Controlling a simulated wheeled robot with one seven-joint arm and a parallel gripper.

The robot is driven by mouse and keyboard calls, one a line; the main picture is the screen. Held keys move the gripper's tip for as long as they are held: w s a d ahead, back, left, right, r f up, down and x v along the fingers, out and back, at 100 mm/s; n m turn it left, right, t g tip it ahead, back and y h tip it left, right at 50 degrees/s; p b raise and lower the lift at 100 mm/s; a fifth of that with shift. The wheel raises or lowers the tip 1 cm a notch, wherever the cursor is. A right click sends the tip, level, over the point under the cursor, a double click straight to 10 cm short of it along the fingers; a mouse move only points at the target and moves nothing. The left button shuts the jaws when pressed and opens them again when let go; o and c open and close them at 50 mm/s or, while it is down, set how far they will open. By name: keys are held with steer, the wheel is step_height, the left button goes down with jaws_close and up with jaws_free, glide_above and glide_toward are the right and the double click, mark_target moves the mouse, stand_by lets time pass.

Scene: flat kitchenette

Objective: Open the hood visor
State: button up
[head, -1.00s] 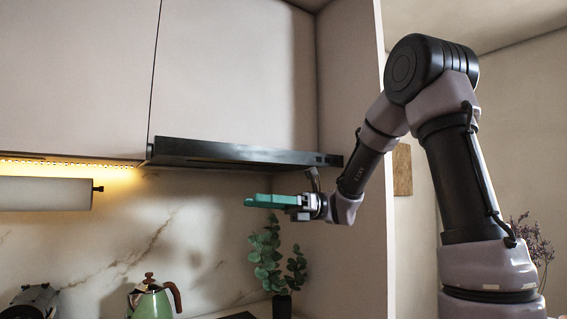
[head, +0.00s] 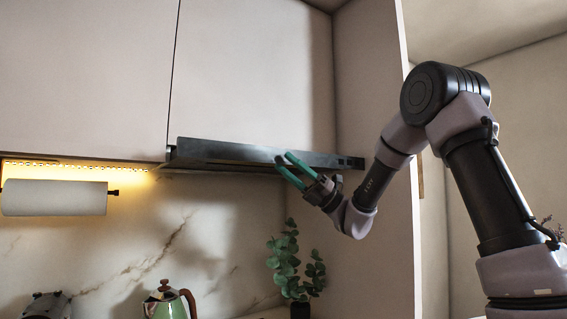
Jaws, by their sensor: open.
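The hood visor (head: 225,153) is a long dark bar under the upper cabinets, running to the side panel at right. My gripper (head: 283,164) has two green fingers, spread apart with nothing between them. It points up and left, and its fingertips overlap the right half of the visor's front in the picture. I cannot tell whether they touch it. The fingers hide a small part of the visor's front and lower edge.
Pale cabinets (head: 250,75) stand above the visor. A tall side panel (head: 375,220) is close to my arm at right. Below are a plant (head: 287,255), a green kettle (head: 165,303) and a paper roll (head: 55,197).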

steer(key=shift+x, duration=1.05)
jaws_close()
steer(key=shift+f, duration=0.1)
stand_by(0.6)
